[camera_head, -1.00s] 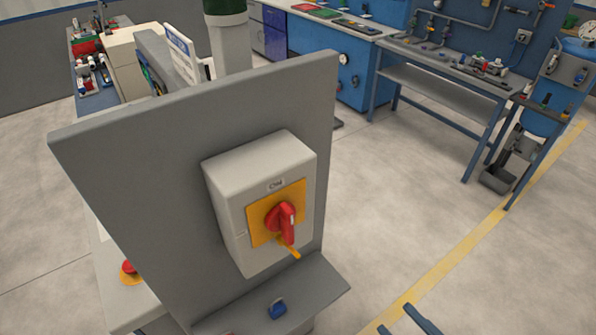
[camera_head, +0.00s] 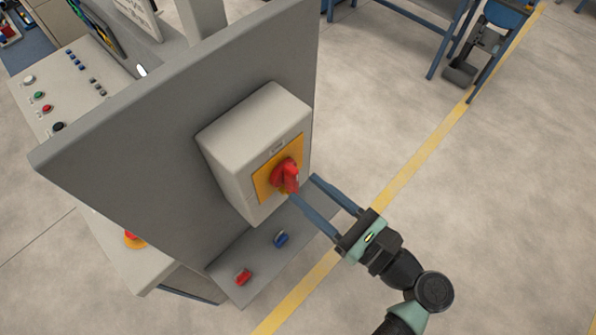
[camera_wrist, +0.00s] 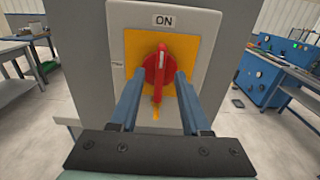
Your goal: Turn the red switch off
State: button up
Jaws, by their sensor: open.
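The red switch (camera_head: 284,175) is a rotary knob on a yellow plate (camera_head: 265,184), on the front of a pale grey box (camera_head: 240,150) fixed to a grey upright panel. In the wrist view the red switch (camera_wrist: 159,72) has its handle standing vertical, under a label reading "ON" (camera_wrist: 163,20). My gripper (camera_head: 303,186) is open, its two long blue fingers reaching to the knob from the lower right. In the wrist view my gripper (camera_wrist: 158,80) has one fingertip on each side of the red handle. I cannot tell whether either finger touches it.
A grey ledge (camera_head: 225,262) below the box carries a red piece (camera_head: 243,277) and a blue piece (camera_head: 281,239). A button console (camera_head: 75,95) stands behind the panel at left. The floor to the right is open, crossed by a yellow line (camera_head: 430,146).

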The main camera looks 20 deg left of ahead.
aim_at(297, 182)
jog(key=shift+p+x, duration=0.4)
jog(key=shift+x, duration=1.35)
grip_shut()
